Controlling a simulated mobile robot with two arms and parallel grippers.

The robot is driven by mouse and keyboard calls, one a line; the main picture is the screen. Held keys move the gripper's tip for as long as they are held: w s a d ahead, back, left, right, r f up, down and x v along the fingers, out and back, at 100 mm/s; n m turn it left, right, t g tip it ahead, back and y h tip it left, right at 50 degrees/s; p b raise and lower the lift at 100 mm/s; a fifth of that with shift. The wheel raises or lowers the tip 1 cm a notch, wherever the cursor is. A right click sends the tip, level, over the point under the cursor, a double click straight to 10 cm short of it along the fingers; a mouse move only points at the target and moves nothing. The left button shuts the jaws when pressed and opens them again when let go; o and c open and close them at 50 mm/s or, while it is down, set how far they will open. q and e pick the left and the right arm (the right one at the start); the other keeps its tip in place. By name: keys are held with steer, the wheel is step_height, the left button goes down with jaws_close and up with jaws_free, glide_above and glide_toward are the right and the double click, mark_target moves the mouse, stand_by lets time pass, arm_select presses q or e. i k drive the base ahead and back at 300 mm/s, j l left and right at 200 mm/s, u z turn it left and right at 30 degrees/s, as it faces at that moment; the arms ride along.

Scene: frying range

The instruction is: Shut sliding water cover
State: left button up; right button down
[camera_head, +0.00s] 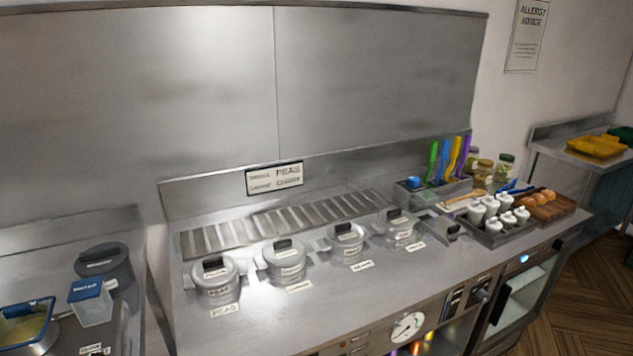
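No part clearly marked as a water cover can be made out. A slatted metal strip (290,224) runs along the back of the steel range top (330,290); I cannot tell whether it is the cover or whether it slides. A small dark-topped metal fitting (453,228) sits right of the lidded pots, too small to make out. Neither of my grippers is in view.
Several lidded pots (215,279) stand in a row on the range. A blue-lidded tub (92,306) stands left. The front strip is clear.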

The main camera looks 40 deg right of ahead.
mark_target(446, 227)
steer(key=z, duration=2.1)
